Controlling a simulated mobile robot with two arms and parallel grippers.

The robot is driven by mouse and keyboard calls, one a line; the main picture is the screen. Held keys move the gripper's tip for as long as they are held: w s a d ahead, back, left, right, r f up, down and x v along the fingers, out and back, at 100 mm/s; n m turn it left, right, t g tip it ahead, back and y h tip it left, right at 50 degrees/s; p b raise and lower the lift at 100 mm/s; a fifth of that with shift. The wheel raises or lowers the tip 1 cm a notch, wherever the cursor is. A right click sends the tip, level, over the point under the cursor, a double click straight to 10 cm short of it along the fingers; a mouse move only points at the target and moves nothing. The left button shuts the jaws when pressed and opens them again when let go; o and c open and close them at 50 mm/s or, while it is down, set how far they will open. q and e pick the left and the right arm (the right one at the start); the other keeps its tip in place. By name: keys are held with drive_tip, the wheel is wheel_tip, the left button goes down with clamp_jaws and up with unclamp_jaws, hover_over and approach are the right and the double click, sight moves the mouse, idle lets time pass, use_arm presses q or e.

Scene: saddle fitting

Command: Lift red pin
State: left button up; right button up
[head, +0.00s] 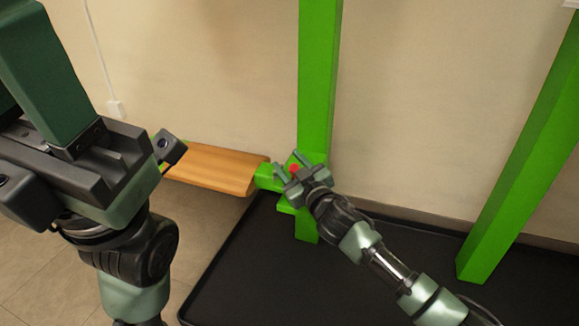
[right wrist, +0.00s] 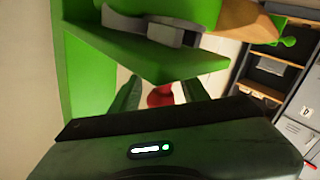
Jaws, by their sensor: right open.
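The red pin (head: 295,168) shows as a small red knob at the green post (head: 319,80), by the green bracket (head: 270,178). My right gripper (head: 286,164) is at the bracket, with its fingers around the pin's place. In the right wrist view the red pin (right wrist: 160,96) is between the two open fingers of the right gripper (right wrist: 158,92), partly hidden by the gripper body. I cannot tell whether the fingers touch it. My left gripper (head: 172,148) is large in the left foreground, apart from the pin; its jaw opening is not clear.
A wooden board (head: 215,168) extends left from the green bracket. A second green post (head: 520,150) stands at the right. A black mat (head: 255,265) covers the floor below. The right wrist view also shows a grey part (right wrist: 150,28) above the green plate and shelves (right wrist: 270,70) at the right.

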drive_tip(key=shift+c, duration=0.4)
clamp_jaws()
idle(1.0)
